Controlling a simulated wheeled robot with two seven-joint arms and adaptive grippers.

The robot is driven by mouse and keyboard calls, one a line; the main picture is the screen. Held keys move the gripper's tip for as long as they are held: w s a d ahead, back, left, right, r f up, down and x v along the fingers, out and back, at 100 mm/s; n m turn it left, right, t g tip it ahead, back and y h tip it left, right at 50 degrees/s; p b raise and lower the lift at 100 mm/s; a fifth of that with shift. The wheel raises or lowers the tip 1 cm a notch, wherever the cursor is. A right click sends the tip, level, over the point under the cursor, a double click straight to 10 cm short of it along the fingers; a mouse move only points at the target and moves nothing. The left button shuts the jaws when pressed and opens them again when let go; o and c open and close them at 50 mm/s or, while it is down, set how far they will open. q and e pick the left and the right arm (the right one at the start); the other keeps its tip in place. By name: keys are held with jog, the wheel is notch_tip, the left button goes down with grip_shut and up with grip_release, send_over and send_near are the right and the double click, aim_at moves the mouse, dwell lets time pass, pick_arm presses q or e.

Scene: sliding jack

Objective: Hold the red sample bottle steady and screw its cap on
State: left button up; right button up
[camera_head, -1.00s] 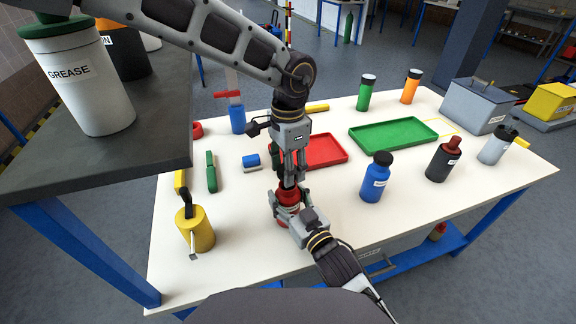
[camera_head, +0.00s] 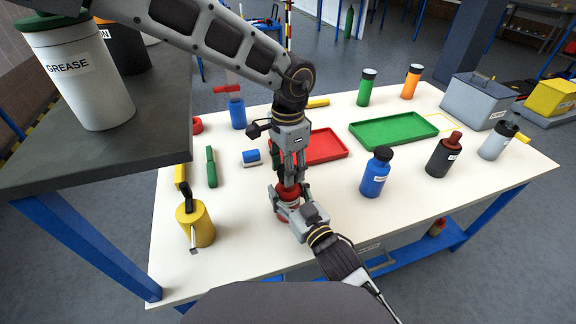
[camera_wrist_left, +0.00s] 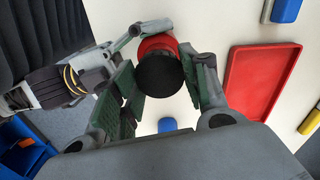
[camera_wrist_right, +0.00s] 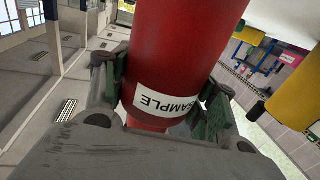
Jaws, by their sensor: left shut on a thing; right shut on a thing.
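The red sample bottle (camera_head: 288,194) stands near the front middle of the white table. My right gripper (camera_head: 288,207) comes from the lower right and is shut on its body. The right wrist view shows the red body (camera_wrist_right: 185,50) between the fingers, with the SAMPLE label (camera_wrist_right: 167,103). My left gripper (camera_head: 290,172) points down from above at the bottle's top. In the left wrist view the dark round cap (camera_wrist_left: 160,77) lies between its fingers, over the red bottle. The fingers are shut on the cap. Whether the cap's thread is engaged is hidden.
A red tray (camera_head: 325,147) lies just behind the grippers, and a green tray (camera_head: 395,129) farther right. A blue bottle (camera_head: 376,175) and a black bottle (camera_head: 443,157) stand to the right. A yellow can (camera_head: 198,228) stands front left. A dark shelf (camera_head: 160,130) overhangs the left side.

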pick_arm(q)
jog(key=shift+f, duration=0.55)
dwell(0.7)
jog(key=o, duration=0.4)
jog(key=shift+c, duration=0.2)
pick_arm(e)
grip_shut()
pick_arm(q)
jog(key=o, duration=0.4)
jog(key=shift+r, duration=2.25)
jog(key=shift+c, duration=0.3)
